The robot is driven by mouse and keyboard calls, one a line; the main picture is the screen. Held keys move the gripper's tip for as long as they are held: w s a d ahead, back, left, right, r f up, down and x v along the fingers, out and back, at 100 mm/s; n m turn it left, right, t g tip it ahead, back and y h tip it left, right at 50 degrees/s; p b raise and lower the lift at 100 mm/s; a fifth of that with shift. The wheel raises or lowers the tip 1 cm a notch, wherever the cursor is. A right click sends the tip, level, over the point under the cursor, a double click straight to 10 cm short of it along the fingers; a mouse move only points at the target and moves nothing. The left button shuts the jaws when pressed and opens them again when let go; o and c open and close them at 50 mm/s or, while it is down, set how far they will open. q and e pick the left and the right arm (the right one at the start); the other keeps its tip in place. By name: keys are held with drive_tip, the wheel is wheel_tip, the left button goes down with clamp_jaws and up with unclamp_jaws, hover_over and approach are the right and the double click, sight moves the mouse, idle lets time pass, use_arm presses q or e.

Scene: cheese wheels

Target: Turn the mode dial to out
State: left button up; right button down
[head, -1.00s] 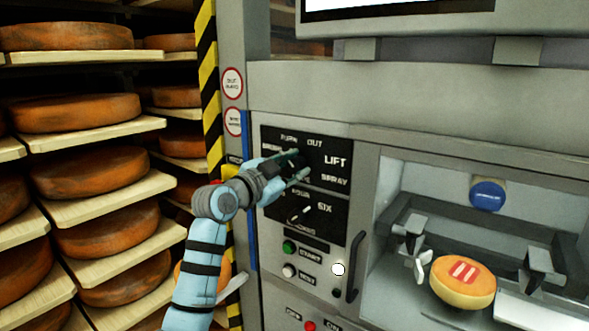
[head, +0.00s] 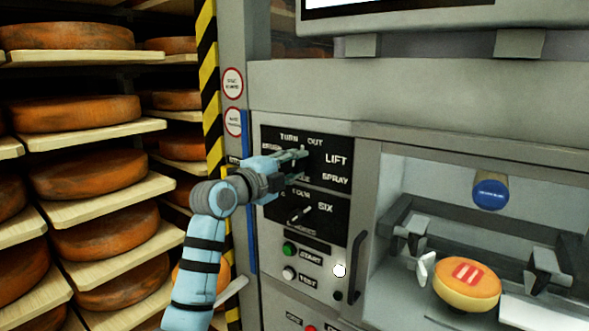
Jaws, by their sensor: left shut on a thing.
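The mode dial sits on the upper black panel (head: 338,172) of the grey machine, among the labels TURN, OUT, LIFT and SPRAY. My left gripper (head: 301,156) reaches in from the lower left and is shut on the mode dial. The fingers cover nearly all of the dial, so I cannot tell where its pointer stands. The OUT label (head: 315,142) shows just above the fingertips. My right gripper is not in view.
A second dial (head: 300,214) sits on the panel below. Under it are a green button (head: 289,249), a white button (head: 289,272) and a dark door handle (head: 356,266). Cheese racks (head: 100,190) stand at left.

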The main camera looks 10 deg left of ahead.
use_arm(q)
drive_tip(key=shift+f+m, duration=0.1)
drive_tip(key=shift+m, duration=1.1)
drive_tip(key=o, duration=1.1)
drive_tip(key=shift+o, duration=0.2)
drive_tip(key=shift+s, duration=0.1)
drive_tip(key=v, duration=1.2)
drive_tip(key=shift+d, duration=0.1)
